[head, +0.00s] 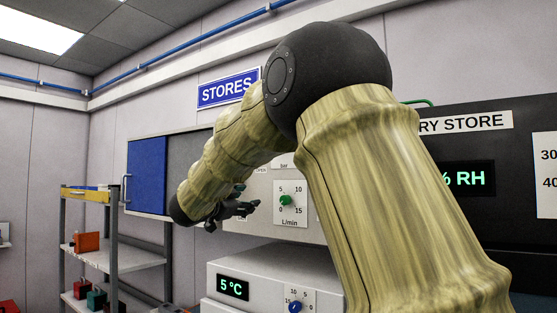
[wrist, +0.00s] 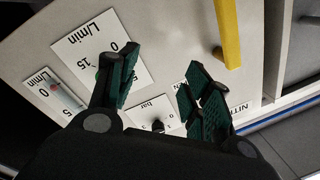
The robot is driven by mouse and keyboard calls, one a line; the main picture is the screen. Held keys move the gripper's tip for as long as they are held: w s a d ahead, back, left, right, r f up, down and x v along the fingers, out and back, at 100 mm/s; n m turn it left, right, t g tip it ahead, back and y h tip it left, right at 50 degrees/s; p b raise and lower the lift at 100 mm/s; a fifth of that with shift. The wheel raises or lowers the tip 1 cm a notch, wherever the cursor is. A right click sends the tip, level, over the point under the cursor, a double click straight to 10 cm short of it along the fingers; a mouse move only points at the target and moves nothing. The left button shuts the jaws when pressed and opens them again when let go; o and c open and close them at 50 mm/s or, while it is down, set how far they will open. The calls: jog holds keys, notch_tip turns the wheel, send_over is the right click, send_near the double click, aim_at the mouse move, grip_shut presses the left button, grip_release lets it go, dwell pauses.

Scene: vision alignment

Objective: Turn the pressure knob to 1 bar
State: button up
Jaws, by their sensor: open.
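The pressure knob (wrist: 158,125) is small and dark, on a white plate marked "bar" (wrist: 150,108) in the wrist view, low between the bases of my fingers. Figures show on both sides of it; its pointer setting is too small to read. My gripper (wrist: 160,62) is open and empty, its two green-padded fingers spread in front of the panel. In the head view my gripper (head: 244,199) is left of the L/min dial, and the pressure knob cannot be made out there.
An L/min dial with a green knob (head: 286,200) is on the same panel. The wrist view shows its plate (wrist: 85,52), a flow gauge (wrist: 52,88) and a yellow handle (wrist: 228,32). A 5 °C unit (head: 232,287) stands below. Shelves (head: 115,259) are at left.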

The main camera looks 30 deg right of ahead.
jog(key=s+r+m+g, duration=0.1)
jog(key=s+r+m, duration=0.15)
jog(key=r, duration=0.55)
jog(key=s+r+m+g, duration=0.15)
jog(key=s+r, duration=0.25)
jog(key=r, duration=0.4)
jog(key=shift+h, duration=0.3)
jog(key=shift+r+p+x, duration=0.1)
jog(key=shift+p+x, duration=1.45)
jog(key=shift+x, duration=1.25)
jog(key=shift+r+p+x, duration=0.15)
jog(key=shift+p+x, duration=1.4)
jog(key=shift+x, duration=1.3)
jog(key=shift+s, duration=0.2)
jog(key=shift+c, duration=0.3)
jog(key=c, duration=1)
